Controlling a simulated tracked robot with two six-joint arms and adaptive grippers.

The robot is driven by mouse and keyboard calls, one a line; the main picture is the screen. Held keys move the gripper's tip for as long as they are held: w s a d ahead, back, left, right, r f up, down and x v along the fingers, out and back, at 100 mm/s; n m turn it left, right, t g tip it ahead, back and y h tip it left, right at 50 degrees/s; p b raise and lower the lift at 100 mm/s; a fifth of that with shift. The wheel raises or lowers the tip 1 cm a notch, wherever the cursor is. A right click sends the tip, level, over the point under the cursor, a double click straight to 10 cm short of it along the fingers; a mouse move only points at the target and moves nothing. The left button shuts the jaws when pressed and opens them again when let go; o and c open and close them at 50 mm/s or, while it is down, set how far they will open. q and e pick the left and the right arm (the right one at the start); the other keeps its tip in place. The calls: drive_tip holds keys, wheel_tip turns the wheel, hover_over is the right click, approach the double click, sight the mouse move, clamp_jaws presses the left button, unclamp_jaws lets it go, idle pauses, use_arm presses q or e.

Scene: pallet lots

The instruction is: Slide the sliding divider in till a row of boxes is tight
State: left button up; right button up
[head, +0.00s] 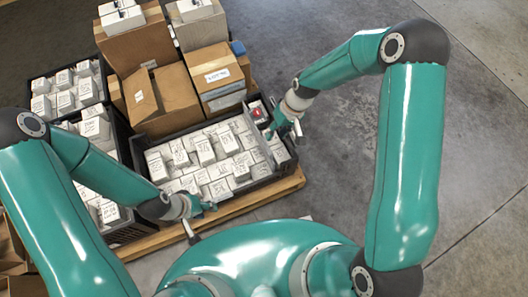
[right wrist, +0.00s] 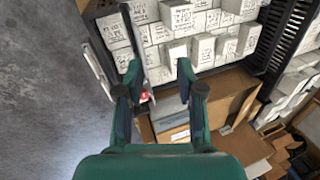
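A black crate (head: 137,156) holds rows of white labelled boxes (head: 205,152). A thin pale panel, apparently the sliding divider (head: 259,142), stands near its right end, with a few boxes to the right of it. In the right wrist view the divider (right wrist: 134,32) runs between boxes toward a small red spot (right wrist: 144,96). My right gripper (head: 284,130) is open at the crate's right end; its two fingers are apart in the right wrist view (right wrist: 158,74), above the boxes and divider. Contact cannot be told. My left gripper (head: 202,220) appears open at the crate's front edge.
The crate stands on a wooden pallet (head: 262,195). Cardboard boxes (head: 180,98) are stacked behind it. Other black crates of white boxes (head: 66,90) stand to the left. The grey floor (head: 330,140) at right is clear.

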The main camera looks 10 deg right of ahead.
drive_tip(key=n+h+b, duration=0.1)
drive_tip(key=b, duration=0.7)
hover_over(266, 143)
drive_tip(key=d, duration=0.3)
drive_tip(key=x, duration=0.2)
drive_tip(key=d, duration=0.1)
drive_tip(key=b+x, duration=0.5)
drive_tip(key=x, duration=1.1)
drive_tip(key=shift+w, duration=0.15)
use_arm(q)
wheel_tip(266, 143, down, 16)
drive_tip(key=shift+f, duration=0.1)
use_arm(e)
clamp_jaws()
